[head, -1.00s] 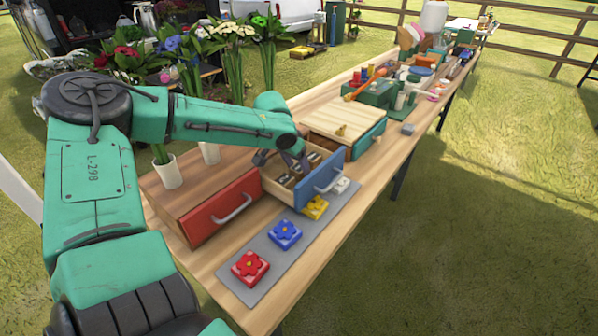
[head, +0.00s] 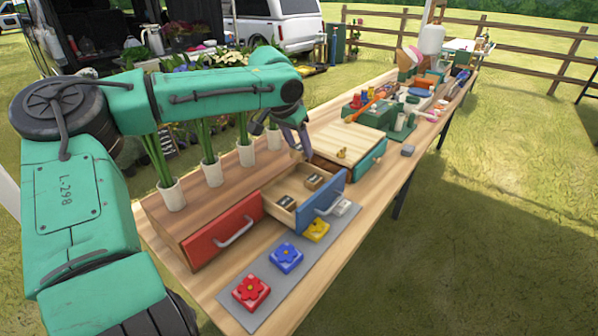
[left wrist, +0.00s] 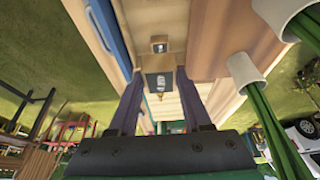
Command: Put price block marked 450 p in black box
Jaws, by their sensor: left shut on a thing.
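My left gripper (head: 297,150) is above the back of the open blue-fronted drawer (head: 322,199). It is shut on a small price block (left wrist: 158,83), whose dark face with a pale marking shows between the fingers in the left wrist view; the number is too small to read. In the head view this block is mostly hidden at the fingertips. Two other dark-faced price blocks, a nearer one (head: 286,203) and a farther one (head: 313,181), lie in the drawer. I cannot pick out a black box with certainty. My right gripper is not in view.
A closed red drawer (head: 222,233) is at the left. White vases (head: 172,195) with green stems stand behind the drawers. Red, blue and yellow flower blocks lie on a grey mat (head: 268,291) in front. A light wooden-topped cabinet (head: 346,138) is to the right.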

